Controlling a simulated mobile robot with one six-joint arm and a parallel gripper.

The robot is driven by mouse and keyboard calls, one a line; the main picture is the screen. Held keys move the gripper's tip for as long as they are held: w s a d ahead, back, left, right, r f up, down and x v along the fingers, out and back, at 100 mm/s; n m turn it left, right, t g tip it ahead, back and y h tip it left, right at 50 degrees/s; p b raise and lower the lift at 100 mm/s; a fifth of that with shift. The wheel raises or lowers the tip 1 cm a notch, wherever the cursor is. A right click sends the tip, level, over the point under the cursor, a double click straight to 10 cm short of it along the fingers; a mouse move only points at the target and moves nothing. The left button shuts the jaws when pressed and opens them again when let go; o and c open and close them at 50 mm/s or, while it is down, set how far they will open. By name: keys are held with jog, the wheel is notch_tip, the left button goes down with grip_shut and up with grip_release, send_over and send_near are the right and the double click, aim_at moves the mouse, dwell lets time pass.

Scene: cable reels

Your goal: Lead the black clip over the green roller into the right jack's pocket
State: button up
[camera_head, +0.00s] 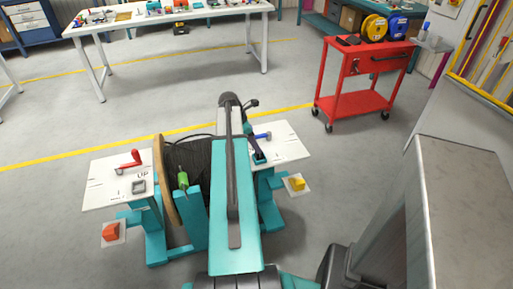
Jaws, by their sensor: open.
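The green roller (182,180) stands in front of the dark cable reel (199,160), left of my arm. The right jack's white plate (290,143) carries a blue crank (262,136). A small dark piece (258,157) lies at this plate's left edge, partly behind my arm. I cannot tell whether it is the black clip or part of the pocket. My arm covers the middle of the reel and part of the right jack. I cannot make out my gripper's fingers; they seem hidden behind my arm.
The left plate (100,170) holds a red crank (130,160) and a grey square frame (138,186). An orange block (110,232) and a yellow block (297,184) sit on small pads. A red cart (350,105) stands right; a white table (190,16) stands behind. Floor between is clear.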

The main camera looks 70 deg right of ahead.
jog(key=v, duration=0.8)
jog(key=shift+w+r, duration=0.2)
jog(key=shift+r, duration=0.15)
jog(key=shift+s+a, duration=0.1)
dwell(0.6)
